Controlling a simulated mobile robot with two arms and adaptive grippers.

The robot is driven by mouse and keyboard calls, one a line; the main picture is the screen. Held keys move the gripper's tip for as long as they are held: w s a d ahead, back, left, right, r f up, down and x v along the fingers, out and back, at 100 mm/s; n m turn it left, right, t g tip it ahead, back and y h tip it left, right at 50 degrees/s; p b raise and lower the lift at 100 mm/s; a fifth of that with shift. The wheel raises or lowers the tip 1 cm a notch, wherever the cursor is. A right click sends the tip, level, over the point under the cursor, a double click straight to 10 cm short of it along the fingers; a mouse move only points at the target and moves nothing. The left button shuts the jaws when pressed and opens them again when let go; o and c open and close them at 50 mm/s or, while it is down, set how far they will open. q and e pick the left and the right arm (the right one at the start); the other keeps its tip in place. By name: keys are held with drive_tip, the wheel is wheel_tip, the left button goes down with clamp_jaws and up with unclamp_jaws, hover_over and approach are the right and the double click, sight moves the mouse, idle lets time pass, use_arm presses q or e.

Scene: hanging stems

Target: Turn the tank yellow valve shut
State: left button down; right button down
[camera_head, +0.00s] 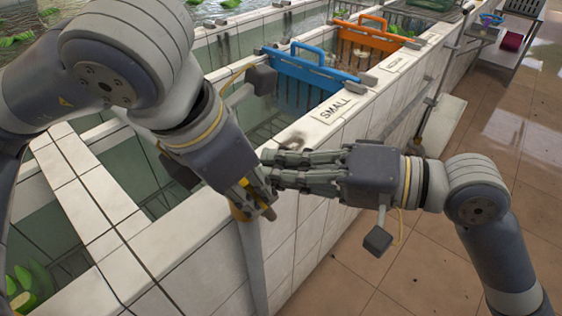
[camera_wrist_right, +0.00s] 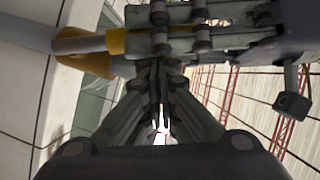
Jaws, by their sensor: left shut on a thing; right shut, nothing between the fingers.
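The yellow valve (camera_head: 238,212) sits at the top of a grey pipe (camera_head: 252,262) on the outer side of the tiled tank wall. A short brown end (camera_head: 268,213) sticks out beside it. My left gripper (camera_head: 257,201) comes down over the valve and is shut on it, hiding much of it. My right gripper (camera_head: 270,168) is shut and empty, its fingertips close beside the left fingers; I cannot tell if they touch. The right wrist view shows the yellow valve (camera_wrist_right: 97,44) at upper left, with the left gripper's fingers across the top.
The white tiled tank rim (camera_head: 130,250) runs diagonally beside both grippers. A metal cart (camera_head: 508,45) stands at upper right. Brown floor (camera_head: 500,140) lies open at right.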

use_arm(q)
drive_tip(key=shift+w+r, duration=0.15)
drive_tip(key=shift+w, duration=0.05)
use_arm(e)
drive_tip(key=shift+s+a+f, duration=0.15)
drive_tip(key=shift+s+a, duration=0.1)
drive_tip(key=shift+s, duration=0.3)
use_arm(q)
drive_tip(key=c, duration=1.7)
unclamp_jaws()
use_arm(e)
drive_tip(key=shift+s+a+g, duration=0.1)
drive_tip(key=shift+a+g, duration=0.05)
drive_tip(key=shift+g, duration=0.15)
use_arm(q)
drive_tip(key=shift+s, duration=0.1)
drive_tip(key=shift+d, duration=0.1)
